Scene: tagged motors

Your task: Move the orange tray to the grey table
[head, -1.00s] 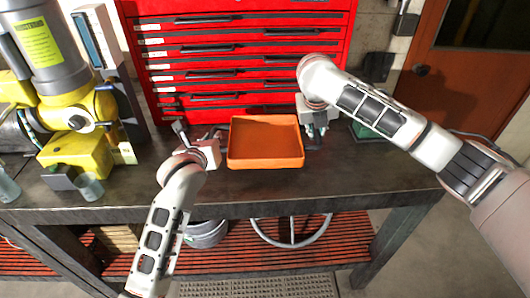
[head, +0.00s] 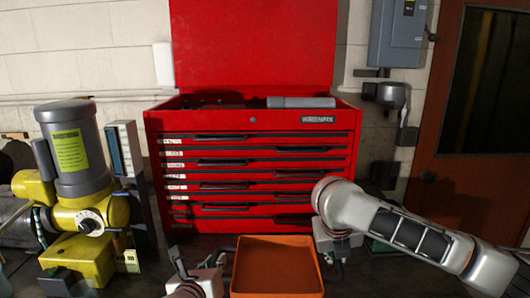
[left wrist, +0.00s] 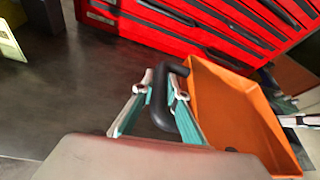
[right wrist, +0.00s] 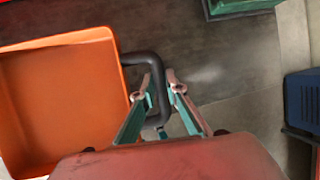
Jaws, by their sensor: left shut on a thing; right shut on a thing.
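The orange tray (head: 276,266) is at the bottom middle of the head view, in front of the red tool chest. It looks empty and level, and its near edge is at the frame's bottom. My left gripper (head: 220,264) is at its left side, shut on a black handle (left wrist: 163,105) in the left wrist view. My right gripper (head: 337,264) is at its right side, shut on the other black handle (right wrist: 157,75) in the right wrist view. I cannot tell whether the tray touches the dark worktop (left wrist: 75,95) under it.
The red tool chest (head: 255,165) stands close behind the tray. A yellow and grey motor (head: 80,190) stands at the left. A green box (right wrist: 240,6) lies beyond my right gripper, and a blue object (right wrist: 302,100) is at the right wrist view's right edge.

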